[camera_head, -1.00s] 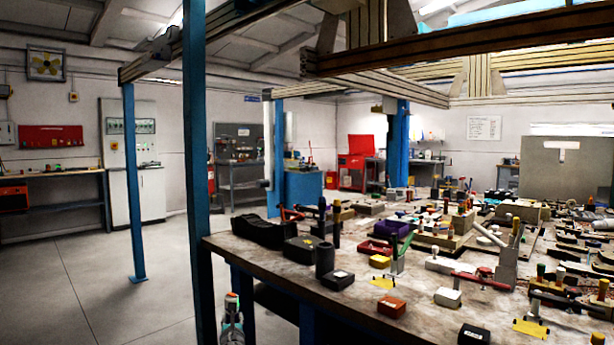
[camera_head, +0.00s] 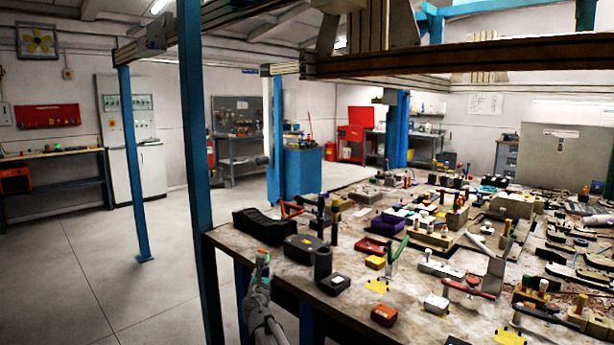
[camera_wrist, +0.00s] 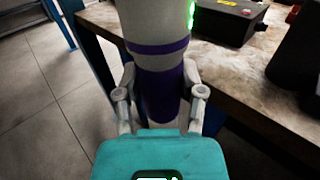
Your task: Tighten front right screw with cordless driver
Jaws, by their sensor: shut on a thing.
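My gripper (camera_wrist: 160,105) shows in the wrist view, its two grey fingers shut on a thick grey cylindrical thing (camera_wrist: 153,35) with purple bands. I take this thing for the cordless driver, but its far end is cut off. A teal block (camera_wrist: 160,155) in front covers the lower part of the grip. A small green light shows at the thing's right edge. In the head view my grey arm rises beside the near left edge of the workbench (camera_head: 338,303), with the gripper too small to read. I cannot tell which part is the front right screw.
Near the arm, a black case (camera_head: 303,246), a long black tray (camera_head: 263,226) and a dark cup-like holder (camera_head: 322,262) stand on the bench. Many small parts and tools crowd the right. A blue post (camera_head: 196,170) stands left of the bench. The floor at left is clear.

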